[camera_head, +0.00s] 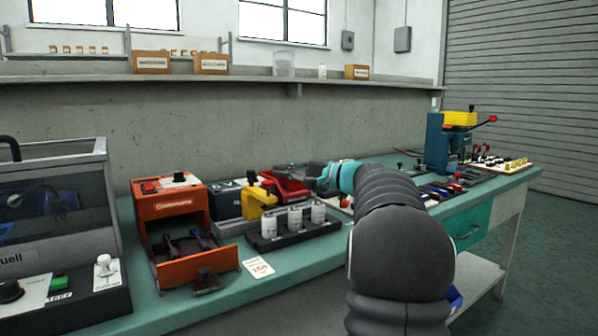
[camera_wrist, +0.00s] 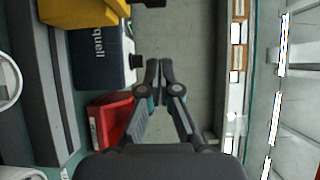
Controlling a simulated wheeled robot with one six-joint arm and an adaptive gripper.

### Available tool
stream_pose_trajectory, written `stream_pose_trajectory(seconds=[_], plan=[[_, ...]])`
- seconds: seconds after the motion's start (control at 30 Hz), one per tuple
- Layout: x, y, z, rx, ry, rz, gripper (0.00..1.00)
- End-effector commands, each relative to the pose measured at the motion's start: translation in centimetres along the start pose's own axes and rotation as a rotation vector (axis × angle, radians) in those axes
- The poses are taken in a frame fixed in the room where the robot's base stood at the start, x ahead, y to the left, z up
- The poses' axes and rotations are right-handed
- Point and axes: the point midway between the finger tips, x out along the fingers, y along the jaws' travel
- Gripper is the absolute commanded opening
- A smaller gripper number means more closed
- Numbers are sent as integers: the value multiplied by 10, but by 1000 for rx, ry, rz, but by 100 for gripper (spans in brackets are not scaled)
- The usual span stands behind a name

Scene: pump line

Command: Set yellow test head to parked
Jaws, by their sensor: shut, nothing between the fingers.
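A dark labelled box (camera_wrist: 100,56) lies beside the yellow block. Any position marking for the head is not readable.
White cylinders (camera_head: 296,219) stand in a black rack, close in front of the gripper. A red bin (camera_wrist: 108,122) is below it. An orange box with an open drawer (camera_head: 172,208) stands left. The blue press (camera_head: 436,142) stands right. A shelf (camera_head: 230,74) runs behind.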

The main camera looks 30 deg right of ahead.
Motion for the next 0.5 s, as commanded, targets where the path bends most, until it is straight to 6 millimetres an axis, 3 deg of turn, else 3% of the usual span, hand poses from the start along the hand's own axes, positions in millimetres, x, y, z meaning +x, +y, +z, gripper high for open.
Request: stream_pose_trajectory(seconds=[0.1,0.3,0.5], plan=[[22,-1,1,0,-3,1,0],[26,-1,28,-1,-1,1,0],[29,0,38,-1,1,1,0]])
